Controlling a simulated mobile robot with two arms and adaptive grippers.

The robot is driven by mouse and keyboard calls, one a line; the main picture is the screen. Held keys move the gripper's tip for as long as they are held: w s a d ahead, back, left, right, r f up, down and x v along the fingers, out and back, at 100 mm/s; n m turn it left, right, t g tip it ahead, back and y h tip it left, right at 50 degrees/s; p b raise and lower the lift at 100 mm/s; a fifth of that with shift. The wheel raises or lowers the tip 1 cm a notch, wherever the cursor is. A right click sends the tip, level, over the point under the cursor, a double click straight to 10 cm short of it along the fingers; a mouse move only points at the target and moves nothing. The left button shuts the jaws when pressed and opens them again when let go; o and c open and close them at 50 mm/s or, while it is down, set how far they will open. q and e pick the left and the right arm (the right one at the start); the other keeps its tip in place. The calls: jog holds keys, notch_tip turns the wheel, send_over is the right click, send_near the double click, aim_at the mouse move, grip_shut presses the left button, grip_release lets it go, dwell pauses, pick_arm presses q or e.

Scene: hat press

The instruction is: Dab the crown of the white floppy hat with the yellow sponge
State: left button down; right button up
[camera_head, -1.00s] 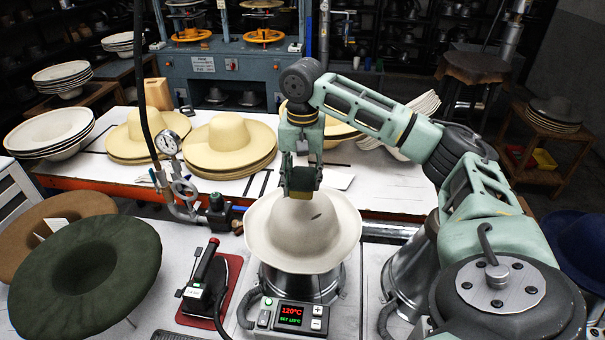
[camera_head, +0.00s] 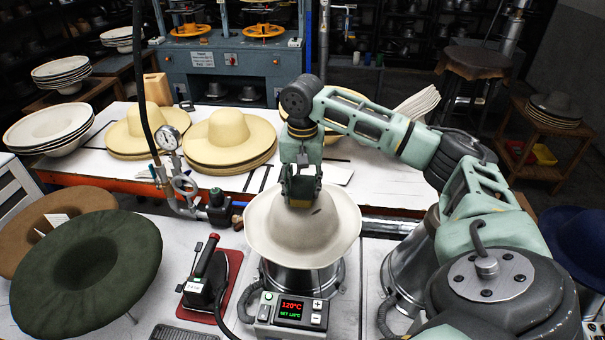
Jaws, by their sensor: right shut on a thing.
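The white floppy hat (camera_head: 302,236) sits crown up on a metal heated block (camera_head: 305,283) in the middle of the near table. A small dark mark shows on its crown. My right gripper (camera_head: 301,192) points down over the crown, shut on the yellow sponge (camera_head: 300,201). The sponge is mostly hidden between the fingers; its lower edge is at the crown's top, and I cannot tell for certain whether it touches. My left gripper is not in view.
An iron (camera_head: 204,280) on a red pad lies left of the hat. A dark green hat (camera_head: 85,276) and a brown hat (camera_head: 50,226) stand further left. A steam pipe with gauge (camera_head: 168,138) rises behind. Straw hats (camera_head: 228,142) are stacked on the far table.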

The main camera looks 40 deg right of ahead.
jog(key=shift+f, duration=0.6)
dwell(1.6)
jog(key=shift+r, duration=3.55)
